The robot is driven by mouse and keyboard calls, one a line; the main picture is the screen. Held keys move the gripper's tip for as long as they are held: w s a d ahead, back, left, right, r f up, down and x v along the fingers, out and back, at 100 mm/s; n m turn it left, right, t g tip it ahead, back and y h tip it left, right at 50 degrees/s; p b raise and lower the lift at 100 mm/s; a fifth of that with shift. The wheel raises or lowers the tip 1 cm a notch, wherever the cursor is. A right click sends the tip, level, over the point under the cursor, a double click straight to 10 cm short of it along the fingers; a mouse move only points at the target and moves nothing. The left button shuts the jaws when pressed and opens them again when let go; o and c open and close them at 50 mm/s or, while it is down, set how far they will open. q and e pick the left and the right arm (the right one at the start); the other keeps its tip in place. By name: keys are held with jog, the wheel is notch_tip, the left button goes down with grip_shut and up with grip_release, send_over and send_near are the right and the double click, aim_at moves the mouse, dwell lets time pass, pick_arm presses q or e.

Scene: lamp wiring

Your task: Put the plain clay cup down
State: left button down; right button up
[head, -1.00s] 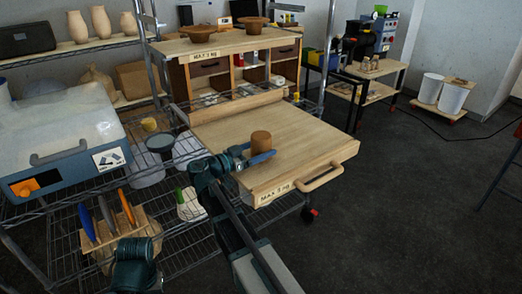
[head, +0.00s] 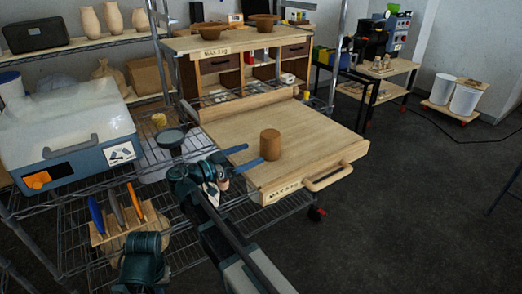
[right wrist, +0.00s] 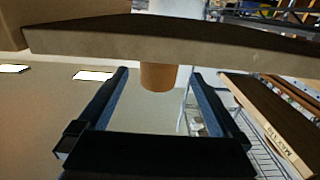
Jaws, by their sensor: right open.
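The plain clay cup (head: 270,144), a brown cylinder, stands upright on the light wooden board (head: 320,150) near its left front part. My right gripper (head: 255,154) is open, with its two blue fingers just left of the cup and pointing at it. In the right wrist view the cup (right wrist: 158,77) shows upside down beyond the open, empty fingers (right wrist: 158,82), apart from them. No fingers of my left gripper show.
The board has a front handle (head: 327,177) and a weight label. Left of it are a wire rack with a dark funnel-like bowl (head: 171,138), a kiln-like box (head: 65,135) and upright tools (head: 117,208). Two bowls (head: 212,31) stand on the shelf behind. The board's right side is clear.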

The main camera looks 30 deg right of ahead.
jog(key=shift+s+a, duration=0.15)
jog(key=shift+a, duration=1.5)
jog(key=shift+s, duration=0.1)
